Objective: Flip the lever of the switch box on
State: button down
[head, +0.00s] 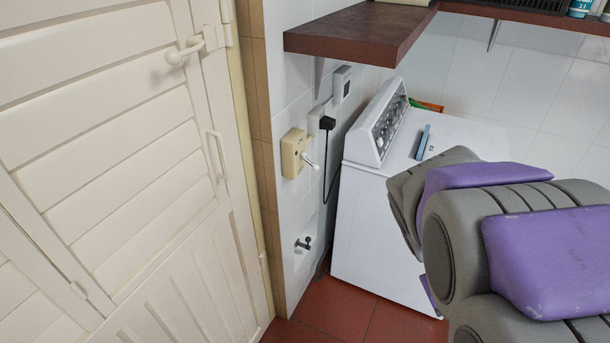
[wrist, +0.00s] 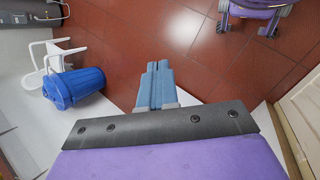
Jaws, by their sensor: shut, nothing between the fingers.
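The switch box (head: 292,153) is a cream box on the white tiled wall, just right of the louvred door. Its pale lever (head: 310,162) sticks out to the right and slants slightly down, ending in a rounded knob. My gripper (head: 424,138) shows as blue fingers in front of the white washing machine, to the right of the switch box and apart from it. In the wrist view my gripper (wrist: 155,68) has its two blue fingers pressed together with nothing between them. The switch box does not show in the wrist view.
A black plug (head: 327,123) with a hanging cord and a tap (head: 303,243) are on the same wall. A brown shelf (head: 360,38) juts out above. The washing machine (head: 365,225) stands right. A blue bin (wrist: 78,87) and white chair (wrist: 42,60) show in the wrist view.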

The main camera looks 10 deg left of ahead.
jog(key=w+a+n+t+h+b, duration=0.15)
jog(key=w+n+t+h, duration=0.5)
jog(key=w, duration=1.75)
jog(key=n+t+y+b, duration=0.1)
jog(key=n+t, duration=0.9)
jog(key=t, duration=0.3)
send_near(310, 163)
jog(key=s+f, duration=0.1)
jog(key=s+a+f, duration=0.1)
jog(key=s+f, duration=0.1)
jog(key=shift+s+a+f, duration=0.1)
jog(key=shift+a+f, duration=0.15)
jog(key=shift+f, duration=0.05)
jog(key=shift+d, duration=0.1)
jog(key=b+x, duration=0.2)
jog(key=x, duration=0.8)
